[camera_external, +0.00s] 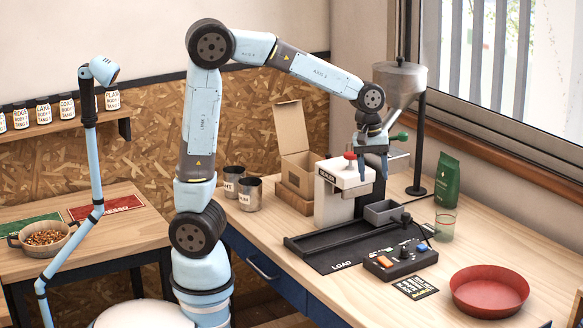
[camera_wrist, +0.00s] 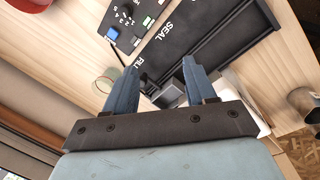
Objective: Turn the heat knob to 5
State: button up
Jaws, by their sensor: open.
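A dark control box (camera_external: 400,260) stands on the workbench, with an orange button, a blue button and a black knob (camera_external: 404,251) on top. I take this knob as the heat knob; its label and setting are too small to read. In the wrist view, part of the control box (camera_wrist: 132,18) shows at the top, with the knob (camera_wrist: 126,12) near the frame's upper edge. My gripper (camera_external: 372,172) is open and empty, high above the bench by the white machine, behind and left of the box. In the wrist view, my gripper (camera_wrist: 157,82) has its fingers apart.
The white machine (camera_external: 338,190) with a red top knob and a black load tray (camera_external: 325,248) stand beside the box. A grey bin (camera_external: 383,212), a glass (camera_external: 445,224), a green bag (camera_external: 447,180) and a red bowl (camera_external: 489,305) are near. A hopper (camera_external: 400,80) rises behind.

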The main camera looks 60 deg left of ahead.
aim_at(407, 250)
jog(key=w+d+f+n+y, duration=0.1)
jog(key=w+d+f+n, duration=0.15)
jog(key=d, duration=0.35)
jog(key=w+d+f+n, duration=0.1)
jog(key=w+d+f, duration=0.1)
jog(key=d+f, duration=0.25)
jog(key=shift+g, duration=0.3)
jog(key=f, duration=1.2)
jog(key=shift+s+d+f, duration=0.25)
jog(key=shift+d+f, duration=0.1)
jog(key=shift+f, duration=0.05)
jog(key=shift+c, duration=0.3)
grip_shut()
